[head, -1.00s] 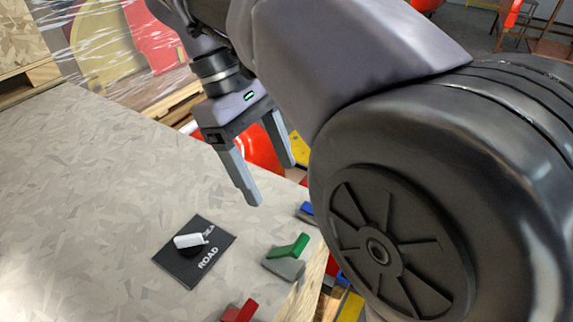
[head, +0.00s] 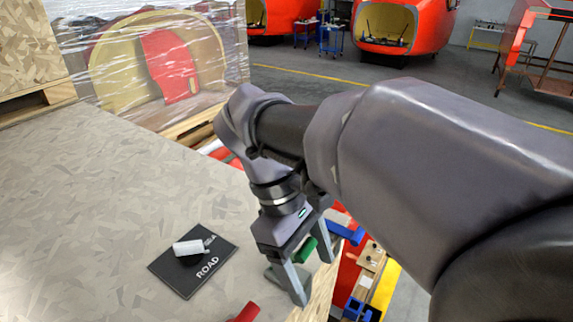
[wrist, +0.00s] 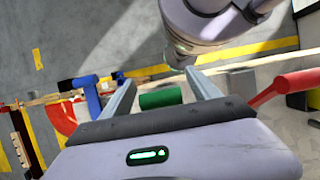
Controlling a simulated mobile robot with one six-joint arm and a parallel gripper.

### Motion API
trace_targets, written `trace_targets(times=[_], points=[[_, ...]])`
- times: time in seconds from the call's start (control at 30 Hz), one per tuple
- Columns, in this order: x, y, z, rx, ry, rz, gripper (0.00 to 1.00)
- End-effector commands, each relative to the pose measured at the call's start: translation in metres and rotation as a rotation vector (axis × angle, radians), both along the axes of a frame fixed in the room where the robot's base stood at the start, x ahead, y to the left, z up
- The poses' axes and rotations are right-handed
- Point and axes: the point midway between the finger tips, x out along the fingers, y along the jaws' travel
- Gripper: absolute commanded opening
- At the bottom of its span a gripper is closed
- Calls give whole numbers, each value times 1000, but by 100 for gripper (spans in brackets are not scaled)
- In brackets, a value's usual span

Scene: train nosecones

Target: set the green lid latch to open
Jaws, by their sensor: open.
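The green lid latch (head: 305,250) is at the right edge of the speckled board in the head view, partly hidden by my gripper. A bit of its grey base shows beside the near finger. My gripper (head: 314,279) points down over it, one finger on each side of the green handle. In the wrist view the green latch (wrist: 160,98) shows between the two fingers of my gripper (wrist: 160,78). The jaws are open with visible gaps beside the handle. I cannot tell whether either finger touches it, nor read its setting.
A red latch (head: 245,313) is nearer on the board and a blue one (head: 345,232) is beyond. The board's left part is clear. Wrapped goods (head: 130,70) stand behind.

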Motion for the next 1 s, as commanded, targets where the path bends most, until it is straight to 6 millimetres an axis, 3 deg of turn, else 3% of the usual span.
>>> trace_targets(times=[0.13,0.47,0.83,1.0], points=[[0,0,1,0,0,0,67],[0,0,1,0,0,1,2],[3,3,14,-1,0,4,0],[4,4,9,0,-1,3,0]])
